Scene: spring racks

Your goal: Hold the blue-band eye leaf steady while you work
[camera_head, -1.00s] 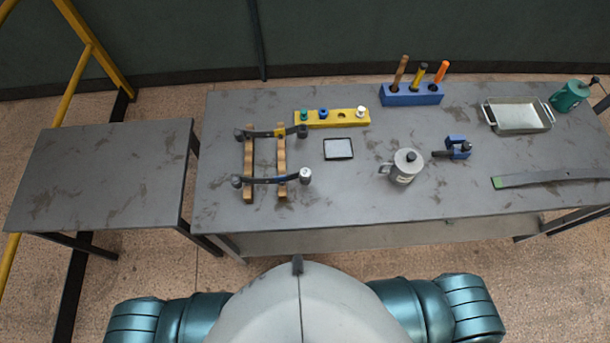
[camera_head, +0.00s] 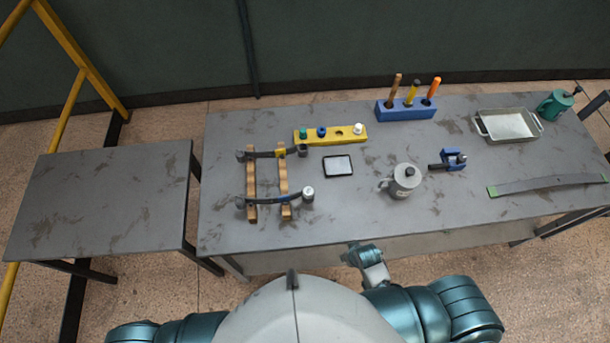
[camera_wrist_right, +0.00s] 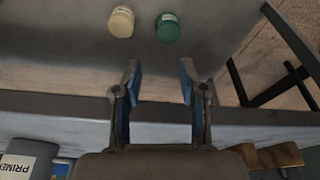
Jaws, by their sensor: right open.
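The blue-band eye leaf (camera_head: 262,199) is a dark curved strip lying across two wooden bars (camera_head: 251,178) at the bench's left, its blue band near the right bar. A grey cylindrical piece (camera_head: 308,194) is at its right end. A second leaf (camera_head: 262,154) with a yellow band lies behind it. My right gripper (camera_wrist_right: 159,75) is open and empty in the right wrist view, with blue pads on its fingers. In the head view my right forearm shows at the bench's front edge, apart from the leaf. My left gripper is out of view.
A grey can (camera_head: 404,182), a black-framed pad (camera_head: 338,166), a yellow block (camera_head: 340,134) and a blue tool holder (camera_head: 405,110) stand on the bench. A cream jar (camera_wrist_right: 121,22) and a green jar (camera_wrist_right: 168,28) show in the wrist view. The side table (camera_head: 105,200) is bare.

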